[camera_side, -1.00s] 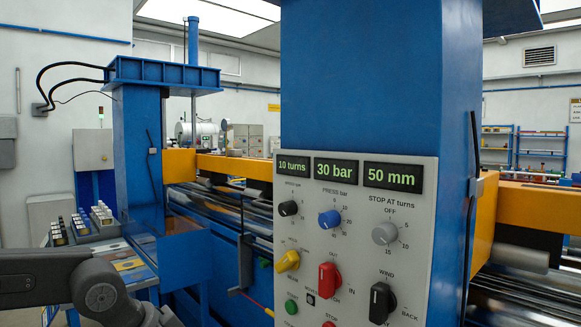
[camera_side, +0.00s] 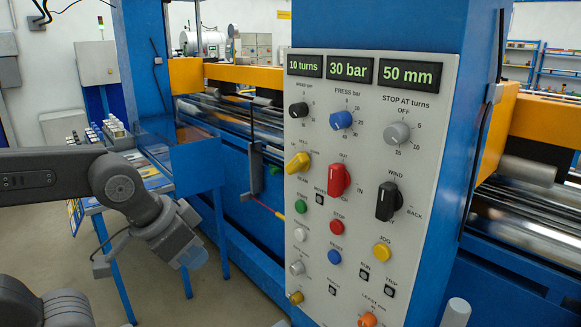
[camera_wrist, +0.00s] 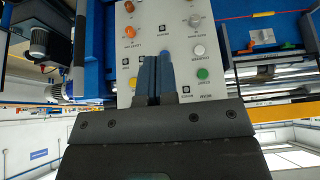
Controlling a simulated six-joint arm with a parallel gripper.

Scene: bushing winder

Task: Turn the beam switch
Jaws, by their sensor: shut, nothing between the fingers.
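A grey control panel (camera_side: 330,265) stands on a blue column and carries several knobs and buttons. A red rotary switch (camera_side: 339,180) points up, with OUT above it and IN at its right. A black rotary switch (camera_side: 386,201) is marked WIND and BACK. A yellow selector (camera_side: 297,162) sits left of the red one. In the wrist view my gripper (camera_wrist: 156,68) is shut and empty, overlapping the panel's upside-down lower part.
A blue rail and sheet-metal guard (camera_side: 200,165) stand behind my arm. A table with small parts (camera_side: 120,140) is at the left. Blue machine beds and metal rollers run behind the panel. A grey post (camera_side: 456,312) rises at the bottom right. Floor between the table and panel looks clear.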

